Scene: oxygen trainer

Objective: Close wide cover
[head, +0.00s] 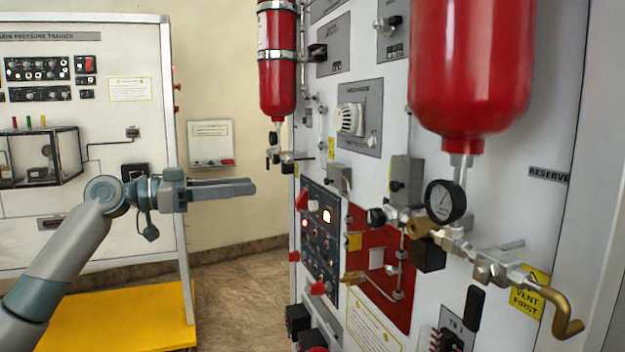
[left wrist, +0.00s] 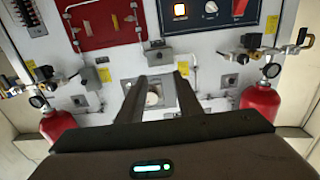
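No label that I can read marks the wide cover. A red switch cover (head: 302,199) juts out from the upper left of the dark control panel (head: 322,240) in the head view, so it looks raised. It also shows as a red shape at the top of the left wrist view (left wrist: 240,7). A second red cover (head: 318,288) sits lower on that panel. My left gripper (head: 252,187) is level in free air, left of the panel and apart from it. Its two fingers are spread and empty in the left wrist view (left wrist: 158,79). My right gripper is not in view.
Red cylinders (head: 277,75) and (head: 470,70) hang on the white trainer wall. A gauge (head: 445,201) and brass pipe (head: 560,310) stick out at right. A round white knob (head: 351,119) faces my gripper. A second trainer (head: 90,130) stands at left, with open floor between.

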